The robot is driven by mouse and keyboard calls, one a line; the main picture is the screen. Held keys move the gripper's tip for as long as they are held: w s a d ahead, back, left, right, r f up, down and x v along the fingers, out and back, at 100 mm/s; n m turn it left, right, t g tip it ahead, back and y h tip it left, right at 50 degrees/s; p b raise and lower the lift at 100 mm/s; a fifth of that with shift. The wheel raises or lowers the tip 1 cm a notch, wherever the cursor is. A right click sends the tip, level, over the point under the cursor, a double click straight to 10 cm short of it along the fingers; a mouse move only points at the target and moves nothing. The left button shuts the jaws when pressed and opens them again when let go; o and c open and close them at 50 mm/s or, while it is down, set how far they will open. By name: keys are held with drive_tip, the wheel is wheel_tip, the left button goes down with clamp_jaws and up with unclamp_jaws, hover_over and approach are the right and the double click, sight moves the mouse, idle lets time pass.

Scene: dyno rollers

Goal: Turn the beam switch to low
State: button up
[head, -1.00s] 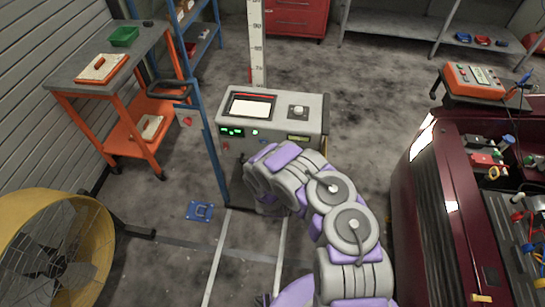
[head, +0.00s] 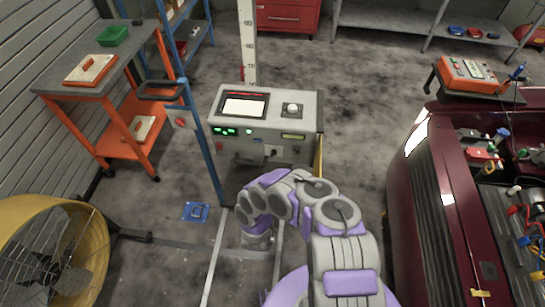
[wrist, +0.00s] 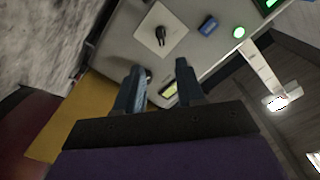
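The beam tester (head: 262,105) is a grey box with a screen and a white knob on top. Its front has a white plate (head: 272,150), a green light and a small lit display (head: 292,136). In the wrist view the white plate (wrist: 153,40) carries a dark rotary knob (wrist: 160,36), likely the beam switch; its label cannot be read. My gripper (wrist: 160,70) is open and empty. Its fingers are apart, with the plate and knob beyond the tips. In the head view my arm bends down in front of the tester and the fingers cannot be made out.
A blue post (head: 205,150) stands left of the tester. A dark red car (head: 425,200) with its engine bay open is at right. A yellow fan (head: 50,250) and an orange cart (head: 105,110) are at left.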

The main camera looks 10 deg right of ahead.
sight(273, 156)
drive_tip(key=b+x, duration=0.5)
drive_tip(key=x, duration=0.7)
drive_tip(key=shift+w+f, duration=0.1)
drive_tip(key=shift+f, duration=0.1)
drive_tip(key=shift+w+d+r, duration=0.15)
drive_tip(key=shift+w, duration=0.45)
drive_tip(key=shift+c, duration=0.3)
clamp_jaws()
